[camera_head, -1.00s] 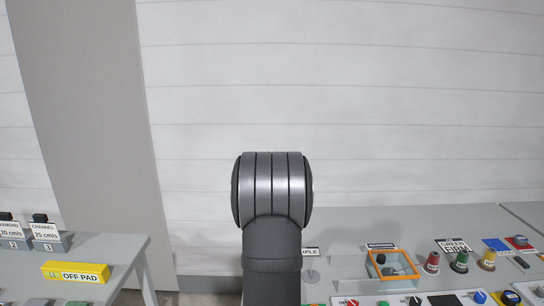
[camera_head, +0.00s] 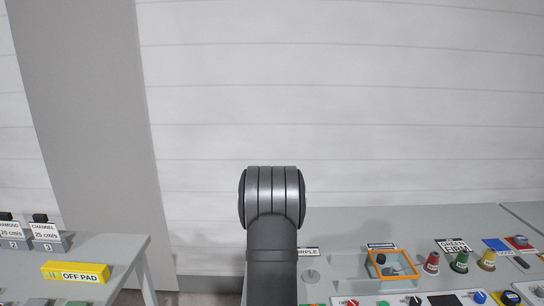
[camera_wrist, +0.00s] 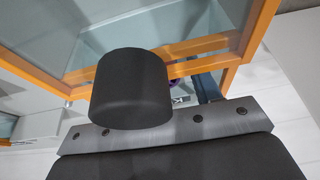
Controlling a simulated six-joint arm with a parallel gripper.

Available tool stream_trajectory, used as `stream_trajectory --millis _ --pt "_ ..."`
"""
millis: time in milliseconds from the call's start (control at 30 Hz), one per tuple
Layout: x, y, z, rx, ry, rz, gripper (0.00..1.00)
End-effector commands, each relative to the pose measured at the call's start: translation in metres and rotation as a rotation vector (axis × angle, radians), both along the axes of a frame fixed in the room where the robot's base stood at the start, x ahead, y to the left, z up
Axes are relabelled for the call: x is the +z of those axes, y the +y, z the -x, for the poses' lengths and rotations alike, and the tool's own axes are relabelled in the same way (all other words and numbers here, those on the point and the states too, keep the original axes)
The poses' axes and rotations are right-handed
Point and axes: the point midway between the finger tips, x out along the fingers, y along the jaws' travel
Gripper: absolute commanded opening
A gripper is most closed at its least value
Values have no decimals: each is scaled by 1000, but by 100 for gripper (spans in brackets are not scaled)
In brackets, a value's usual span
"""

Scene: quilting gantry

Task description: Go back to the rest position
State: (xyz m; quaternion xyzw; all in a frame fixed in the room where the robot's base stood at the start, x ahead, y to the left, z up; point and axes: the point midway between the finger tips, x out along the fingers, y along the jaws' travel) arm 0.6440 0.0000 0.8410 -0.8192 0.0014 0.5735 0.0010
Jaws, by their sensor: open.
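In the wrist view, part of my gripper (camera_wrist: 165,128) shows as a grey bolted bar with a dark rounded cylinder in front of it. It is open, and I see nothing held in it. The fingertips are not clearly made out. In the head view my arm stands upright at the middle bottom, its rounded grey joint on top, and the gripper is hidden. Behind the gripper in the wrist view is an orange frame (camera_wrist: 215,43) with greyish clear panels. I cannot tell whether they touch.
The left table holds a yellow OFF PAD block (camera_head: 76,272) and small labelled blocks (camera_head: 46,232). The space above both tables is clear.

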Motion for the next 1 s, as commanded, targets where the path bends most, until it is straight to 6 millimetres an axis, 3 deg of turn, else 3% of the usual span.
stream_trajectory --millis 33,200,867,1000 --pt "15 0 -1 0 -7 0 57" --pt "50 0 0 0 -5 0 57" --pt "116 -101 61 -4 -2 0 57" --pt "108 -104 53 -72 1 1 57"
